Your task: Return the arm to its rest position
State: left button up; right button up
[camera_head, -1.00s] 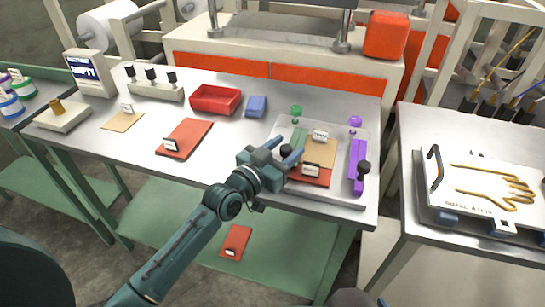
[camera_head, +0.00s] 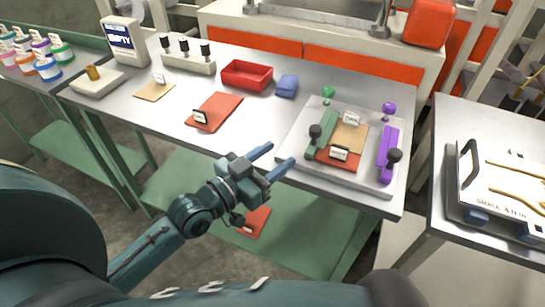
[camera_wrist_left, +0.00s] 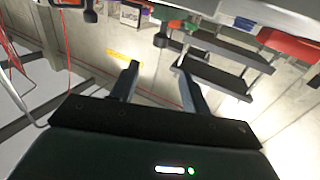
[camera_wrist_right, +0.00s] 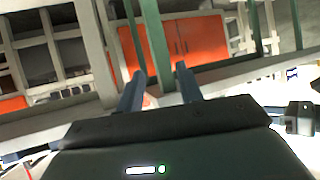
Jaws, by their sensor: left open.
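My left gripper (camera_head: 271,163) is open and empty in the head view. Its blue fingers are apart and hang in front of the steel table's front edge, to the left of the grey tray (camera_head: 287,158). Its fingers also show apart in the left wrist view (camera_wrist_left: 157,82), with nothing between them. My right gripper (camera_wrist_right: 160,82) shows only in its own wrist view. Its two fingers are apart with nothing held between them; orange panels and green table legs lie beyond.
The steel table (camera_head: 255,118) bears a red bin (camera_head: 246,75), a blue block (camera_head: 287,86) and a red sheet (camera_head: 214,112). Green and purple black-knobbed pieces lie on the tray. A red sheet (camera_head: 257,219) lies below.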

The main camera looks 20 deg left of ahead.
pick_arm(q)
jog(key=s+d+f+n+g+y+p, duration=0.1)
jog(key=s+d+f+g+y+p, duration=0.1)
jog(key=s+f, duration=1.1)
notch_tip(320, 180, down, 3)
jog(key=g+y+p, duration=0.1)
jog(key=g+y, duration=0.1)
jog(key=g, duration=0.1)
jog(key=shift+d+n+g, duration=0.2)
jog(key=shift+n+g, duration=0.2)
pick_arm(e)
jog(key=shift+s+d+r+m+h, duration=0.1)
jog(key=shift+s+d+m+h, duration=0.1)
jog(key=shift+d, duration=0.2)
jog(key=shift+s+d+m+h, duration=0.1)
jog(key=shift+d+h, duration=0.1)
jog(key=shift+d, duration=0.15)
pick_arm(q)
jog(key=shift+s, duration=0.1)
pick_arm(e)
jog(key=shift+w+a+r, duration=0.1)
jog(key=shift+w+r, duration=0.05)
jog(key=shift+r, duration=0.05)
jog(key=shift+s+f+g, duration=0.1)
jog(key=shift+s+g, duration=0.15)
jog(key=shift+g, duration=0.05)
jog(key=shift+w, duration=0.3)
